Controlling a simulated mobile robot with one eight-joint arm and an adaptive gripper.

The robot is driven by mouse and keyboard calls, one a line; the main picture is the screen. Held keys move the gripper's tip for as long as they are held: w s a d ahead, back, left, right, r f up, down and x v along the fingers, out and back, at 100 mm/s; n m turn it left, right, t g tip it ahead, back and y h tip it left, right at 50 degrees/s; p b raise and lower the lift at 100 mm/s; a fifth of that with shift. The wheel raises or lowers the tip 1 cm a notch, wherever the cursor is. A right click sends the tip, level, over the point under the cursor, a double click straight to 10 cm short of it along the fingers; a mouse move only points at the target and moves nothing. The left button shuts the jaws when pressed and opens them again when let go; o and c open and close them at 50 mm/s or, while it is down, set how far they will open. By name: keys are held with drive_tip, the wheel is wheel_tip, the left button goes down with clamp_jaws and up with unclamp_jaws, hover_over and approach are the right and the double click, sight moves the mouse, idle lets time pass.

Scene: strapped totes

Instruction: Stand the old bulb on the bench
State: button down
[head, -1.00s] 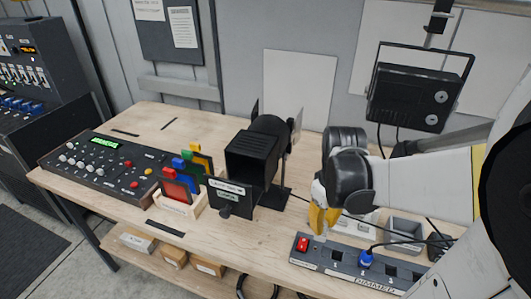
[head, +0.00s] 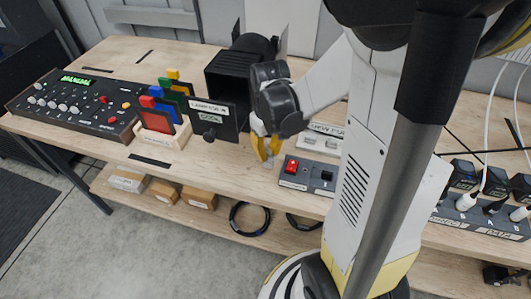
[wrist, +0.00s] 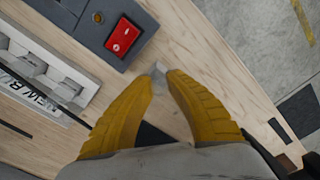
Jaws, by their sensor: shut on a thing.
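My gripper (head: 266,153) is low over the bench (head: 225,175), between the black stage lantern and the red-switched box. Its yellow fingers are shut on the old bulb (wrist: 159,70), of which only a small pale grey end shows between the fingertips in the wrist view. The fingers hide most of the bulb. I cannot tell whether the bulb touches the bench top.
The grey box's red switch (head: 291,167) is just right of my gripper. A white labelled holder (wrist: 45,75) lies beside that box. The black lantern (head: 232,80) and colour filters (head: 160,115) stand left. Bare wood lies toward the bench's front edge.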

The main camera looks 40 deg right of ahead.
drive_tip(key=shift+f, duration=0.5)
drive_tip(key=shift+f, duration=0.2)
drive_tip(key=c, duration=1.4)
unclamp_jaws()
drive_tip(key=shift+r, duration=0.15)
